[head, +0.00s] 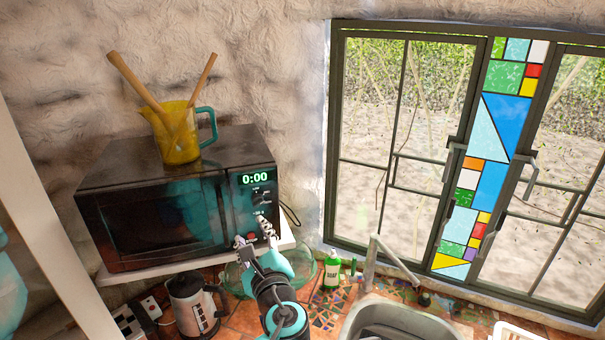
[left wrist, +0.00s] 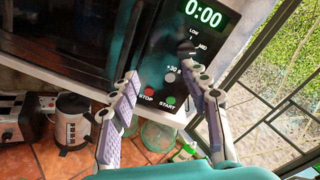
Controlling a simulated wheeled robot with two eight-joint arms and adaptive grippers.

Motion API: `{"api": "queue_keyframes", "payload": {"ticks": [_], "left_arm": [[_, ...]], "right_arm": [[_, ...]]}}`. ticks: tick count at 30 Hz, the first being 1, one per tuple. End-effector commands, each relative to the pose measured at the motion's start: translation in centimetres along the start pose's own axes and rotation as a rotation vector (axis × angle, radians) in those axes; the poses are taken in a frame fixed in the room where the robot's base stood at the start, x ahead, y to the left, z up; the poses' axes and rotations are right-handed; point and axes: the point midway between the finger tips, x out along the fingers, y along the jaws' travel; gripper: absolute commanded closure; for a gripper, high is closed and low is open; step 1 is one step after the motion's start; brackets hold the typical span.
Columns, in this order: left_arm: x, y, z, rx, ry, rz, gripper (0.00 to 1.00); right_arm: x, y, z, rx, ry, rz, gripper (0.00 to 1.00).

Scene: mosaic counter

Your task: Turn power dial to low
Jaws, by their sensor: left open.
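The black microwave (head: 150,222) stands on a white shelf, its display reading 0:00. Its dark round power dial (head: 262,196) is below the display; in the left wrist view the dial (left wrist: 186,47) has LOW and MED printed near it. I cannot tell which mark its pointer faces. My left gripper (head: 255,232) is open and empty, in front of the lower control panel, below the dial. In the left wrist view its fingers (left wrist: 163,80) are spread either side of the +30 s button (left wrist: 170,77), apart from the dial. My right gripper is not in view.
A yellow pitcher (head: 178,135) with wooden utensils stands on the microwave. Below are a kettle (head: 192,305), a glass bowl (head: 238,280), a green soap bottle (head: 332,270) and a sink (head: 395,322). A window is at right. The space before the dial looks clear.

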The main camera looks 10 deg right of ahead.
Motion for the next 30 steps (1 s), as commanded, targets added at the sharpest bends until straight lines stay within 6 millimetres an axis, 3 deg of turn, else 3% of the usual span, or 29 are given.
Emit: {"api": "queue_keyframes", "payload": {"ticks": [1, 5, 18, 30], "left_arm": [[-0.2, -1.7, 0.5, 0.044, -0.011, -0.027, 0.53], [0.0, -3.1, 0.5, 0.101, -0.029, -0.058, 0.53], [6.4, -3.3, 0.7, 0.1, -0.03, -0.056, 0.53], [7.5, -3.4, 0.6, 0.099, -0.028, -0.058, 0.53]], "right_arm": [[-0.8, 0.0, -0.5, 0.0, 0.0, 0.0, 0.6], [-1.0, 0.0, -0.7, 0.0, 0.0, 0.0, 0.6], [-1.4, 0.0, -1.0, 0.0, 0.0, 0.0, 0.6], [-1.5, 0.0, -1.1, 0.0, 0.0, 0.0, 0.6]]}}
